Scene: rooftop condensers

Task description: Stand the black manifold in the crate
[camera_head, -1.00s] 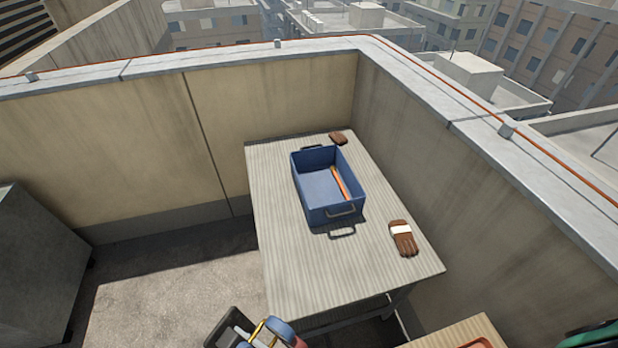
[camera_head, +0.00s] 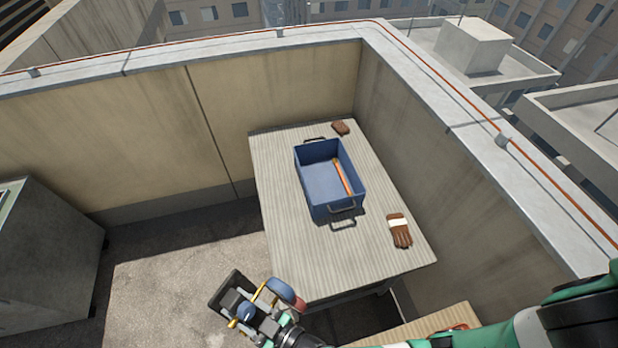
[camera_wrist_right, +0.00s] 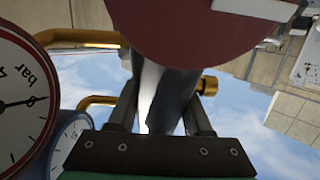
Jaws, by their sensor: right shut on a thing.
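The blue crate (camera_head: 318,195) stands on the ribbed table with its open top up and a handle at each end. An orange-brown bar (camera_head: 343,178) leans inside along its right side. My right gripper (camera_head: 259,311) is shut on the manifold, which has a blue gauge (camera_head: 279,289), a red gauge and brass hooks. It holds the manifold off the table's near left edge, in front of the crate. In the right wrist view the fingers clamp its dark body (camera_wrist_right: 165,90), with round gauges beside it. The gripper hides part of the manifold. My left gripper is out of view.
A brown glove with a white cuff (camera_head: 400,232) lies right of the crate, and another brown glove (camera_head: 341,128) lies behind it. Concrete parapet walls (camera_head: 420,170) close in the table at the back and right. A grey cabinet (camera_head: 45,255) stands at left.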

